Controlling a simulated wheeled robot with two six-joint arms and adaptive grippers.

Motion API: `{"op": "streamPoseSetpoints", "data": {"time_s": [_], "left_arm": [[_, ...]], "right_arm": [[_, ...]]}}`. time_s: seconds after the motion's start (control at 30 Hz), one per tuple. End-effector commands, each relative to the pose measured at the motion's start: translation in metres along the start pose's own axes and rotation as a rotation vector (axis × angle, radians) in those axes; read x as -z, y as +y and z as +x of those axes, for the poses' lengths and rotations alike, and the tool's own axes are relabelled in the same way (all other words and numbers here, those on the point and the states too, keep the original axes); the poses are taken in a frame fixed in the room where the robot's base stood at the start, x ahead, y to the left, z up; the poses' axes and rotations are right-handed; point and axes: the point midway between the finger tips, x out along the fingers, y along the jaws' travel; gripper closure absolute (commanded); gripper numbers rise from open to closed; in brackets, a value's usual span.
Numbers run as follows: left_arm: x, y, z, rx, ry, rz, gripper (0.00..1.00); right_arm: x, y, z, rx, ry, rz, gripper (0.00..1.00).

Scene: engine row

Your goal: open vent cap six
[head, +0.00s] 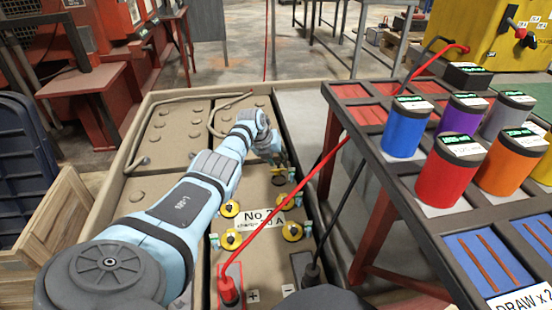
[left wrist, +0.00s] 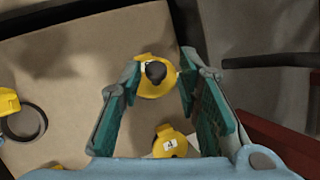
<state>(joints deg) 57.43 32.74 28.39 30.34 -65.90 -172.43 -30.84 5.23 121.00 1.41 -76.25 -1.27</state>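My left gripper (head: 279,163) reaches over the far end of the row of yellow vent caps on the tan battery top. In the left wrist view its teal fingers (left wrist: 160,78) are apart, with a yellow cap with a black knob (left wrist: 156,76) showing between the fingertips. I cannot tell whether they touch it, and its number cannot be read. A yellow cap marked 4 (left wrist: 170,142) lies nearer. In the head view, yellow caps show at the left (head: 229,208) and right (head: 292,231) of the white label. My right gripper is not in view.
A red clamp (head: 229,290) with a red cable and a black clamp (head: 311,274) sit at the battery's near end. The red cable rises across the right side. A table with coloured cylinders (head: 405,127) stands to the right. A wooden crate (head: 55,222) is at left.

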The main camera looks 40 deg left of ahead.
Motion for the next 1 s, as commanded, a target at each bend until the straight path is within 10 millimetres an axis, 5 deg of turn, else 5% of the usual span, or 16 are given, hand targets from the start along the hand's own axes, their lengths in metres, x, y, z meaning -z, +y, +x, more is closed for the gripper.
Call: {"op": "streamPoseSetpoints", "data": {"time_s": [0.47,0.8,1.0], "left_arm": [[-0.005,0.005,-0.015,-0.002,-0.01,-0.003,0.64],[-0.002,0.002,-0.096,-0.005,-0.006,0.003,0.64],[-0.002,0.001,-0.12,-0.002,-0.002,0.001,0.64]], "right_arm": [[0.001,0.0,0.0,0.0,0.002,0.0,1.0],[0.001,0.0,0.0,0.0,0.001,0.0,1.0],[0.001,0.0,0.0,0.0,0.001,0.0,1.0]]}}
